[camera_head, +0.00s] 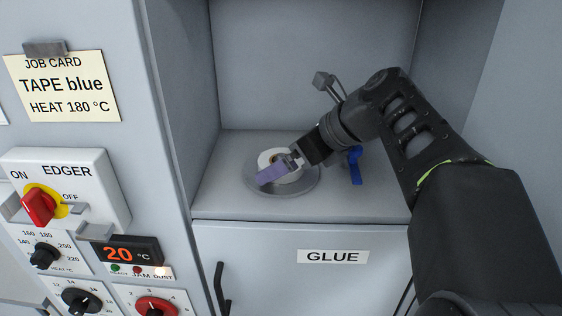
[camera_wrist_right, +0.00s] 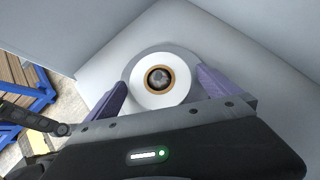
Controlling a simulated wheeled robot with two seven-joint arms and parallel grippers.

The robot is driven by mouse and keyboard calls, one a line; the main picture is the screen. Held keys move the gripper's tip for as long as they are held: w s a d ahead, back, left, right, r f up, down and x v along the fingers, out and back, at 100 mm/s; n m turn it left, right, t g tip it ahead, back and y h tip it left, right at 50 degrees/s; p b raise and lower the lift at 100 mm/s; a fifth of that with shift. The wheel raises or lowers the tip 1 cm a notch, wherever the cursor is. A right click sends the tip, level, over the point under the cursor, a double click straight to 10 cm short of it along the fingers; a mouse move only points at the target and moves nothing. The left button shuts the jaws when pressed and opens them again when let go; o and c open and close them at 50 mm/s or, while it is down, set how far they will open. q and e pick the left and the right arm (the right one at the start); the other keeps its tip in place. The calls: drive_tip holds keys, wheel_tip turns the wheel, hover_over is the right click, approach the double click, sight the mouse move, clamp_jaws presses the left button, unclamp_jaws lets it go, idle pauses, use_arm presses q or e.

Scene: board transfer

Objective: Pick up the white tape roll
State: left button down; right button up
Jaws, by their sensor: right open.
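The white tape roll (camera_head: 267,158) lies flat on a round grey plate (camera_head: 254,185) inside the cabinet niche. In the right wrist view the white tape roll (camera_wrist_right: 145,94) shows its brown core ring around a dark centre. My right gripper (camera_head: 275,172) reaches in from the right, and its purple fingers are at the roll. In the right wrist view my right gripper (camera_wrist_right: 160,92) is open, with one finger on each side of the roll. I cannot tell whether the fingers touch it. My left gripper is not in view.
A blue object (camera_head: 355,166), partly hidden by my arm, stands right of the plate. Niche walls enclose the back and sides. The edger panel (camera_head: 100,180) is at the left, reading 20 °C, below a job card (camera_head: 62,86) reading "TAPE blue". A GLUE door (camera_head: 333,257) is below.

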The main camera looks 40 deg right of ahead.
idle(0.5)
drive_tip(key=c, duration=1.4)
